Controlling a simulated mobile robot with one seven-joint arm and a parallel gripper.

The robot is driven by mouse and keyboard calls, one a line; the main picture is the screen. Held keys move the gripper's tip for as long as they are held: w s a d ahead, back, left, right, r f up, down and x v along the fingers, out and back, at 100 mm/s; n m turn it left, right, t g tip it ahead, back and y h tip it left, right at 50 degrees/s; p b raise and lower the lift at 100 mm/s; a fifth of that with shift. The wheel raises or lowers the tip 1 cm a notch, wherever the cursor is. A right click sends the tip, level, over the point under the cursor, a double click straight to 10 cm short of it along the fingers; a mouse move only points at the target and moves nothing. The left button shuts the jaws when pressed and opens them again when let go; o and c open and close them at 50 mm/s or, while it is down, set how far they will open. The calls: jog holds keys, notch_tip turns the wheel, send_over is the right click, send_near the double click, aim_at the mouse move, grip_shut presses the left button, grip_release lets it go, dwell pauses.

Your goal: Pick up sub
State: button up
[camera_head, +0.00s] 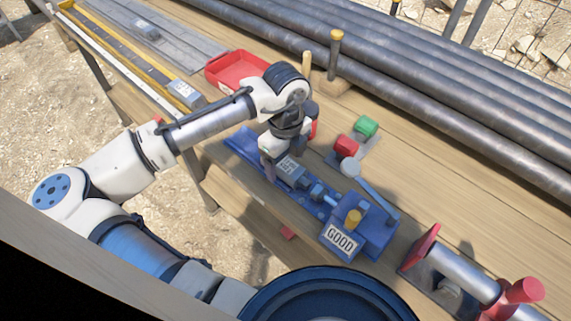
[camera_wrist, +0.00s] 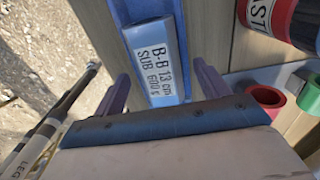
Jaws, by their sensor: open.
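The sub is a grey-blue block labelled "B-B 13 cm SUB 600 g" (camera_wrist: 155,62). In the head view the sub (camera_head: 291,171) lies in a long blue holder (camera_head: 243,146) on the wooden bench. My gripper (camera_wrist: 161,72) is open. In the wrist view its two purple fingers stand on either side of the sub's near end, with visible gaps. In the head view my gripper (camera_head: 271,165) hangs over the holder and hides part of it. I cannot tell how far the fingertips are above the sub.
A blue block with a "GOOD" sign (camera_head: 341,241) stands at the holder's right end. Red (camera_head: 346,146) and green (camera_head: 366,126) pieces lie behind it. A red tray (camera_head: 237,68) is at the back left. Large dark pipes (camera_head: 450,110) line the back. A red-ended cylinder (camera_head: 462,271) is at right.

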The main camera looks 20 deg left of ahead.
jog(key=shift+f, duration=0.25)
jog(key=shift+r, duration=0.1)
grip_shut()
dwell(0.3)
